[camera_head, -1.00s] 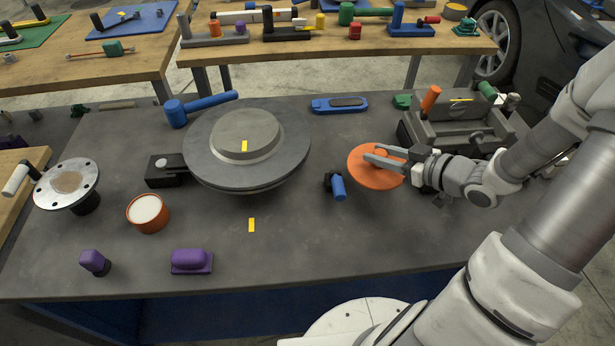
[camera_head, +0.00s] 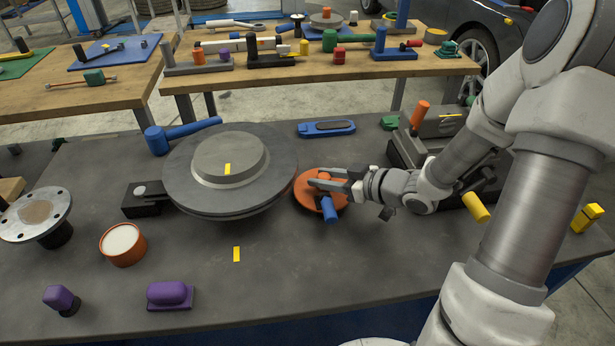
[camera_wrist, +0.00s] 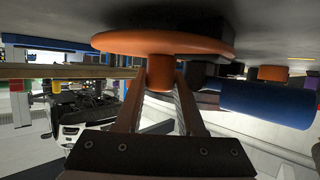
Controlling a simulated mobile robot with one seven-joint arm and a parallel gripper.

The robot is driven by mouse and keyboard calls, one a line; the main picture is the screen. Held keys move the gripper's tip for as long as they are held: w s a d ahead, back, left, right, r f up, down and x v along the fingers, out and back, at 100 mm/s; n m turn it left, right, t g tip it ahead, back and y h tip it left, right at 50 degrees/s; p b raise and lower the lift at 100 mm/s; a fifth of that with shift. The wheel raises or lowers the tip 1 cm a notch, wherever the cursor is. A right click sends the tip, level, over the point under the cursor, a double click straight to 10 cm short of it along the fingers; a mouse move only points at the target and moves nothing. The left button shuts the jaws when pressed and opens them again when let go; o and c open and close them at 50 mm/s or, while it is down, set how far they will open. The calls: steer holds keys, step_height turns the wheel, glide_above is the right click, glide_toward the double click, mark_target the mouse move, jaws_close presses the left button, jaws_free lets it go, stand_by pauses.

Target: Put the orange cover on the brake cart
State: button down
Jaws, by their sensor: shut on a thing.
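The orange cover (camera_head: 305,197) is a flat disc with a central knob; it also shows in the wrist view (camera_wrist: 165,42). My gripper (camera_head: 325,181) is shut on its knob, with a finger on each side in the wrist view (camera_wrist: 161,75). The cover is close to the right edge of a large grey brake disc (camera_head: 183,188), which has a raised round hub with a yellow mark. Whether the cover touches the table is not clear. No part is plainly identifiable as the brake cart; the grey disc stands on the dark work surface (camera_head: 270,290).
A blue cylinder (camera_head: 329,209) is right in front of the cover. A blue mallet (camera_head: 158,140) lies behind the disc, and a black block (camera_head: 148,202) is at its left. A grey fixture (camera_head: 428,143) stands at right. The surface between the disc and front edge is mostly clear.

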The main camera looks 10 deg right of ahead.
mark_target(308, 175)
steer(key=w+a+b, duration=0.1)
steer(key=w+a, duration=0.2)
steer(key=shift+w+a, duration=0.15)
steer(key=shift+a, duration=0.05)
steer(key=shift+d+f+b, duration=0.1)
steer(key=shift+f+b, duration=0.35)
steer(key=shift+f, duration=0.25)
steer(key=shift+f, duration=0.1)
steer(key=shift+f, duration=0.15)
steer(key=c, duration=0.5)
jaws_free()
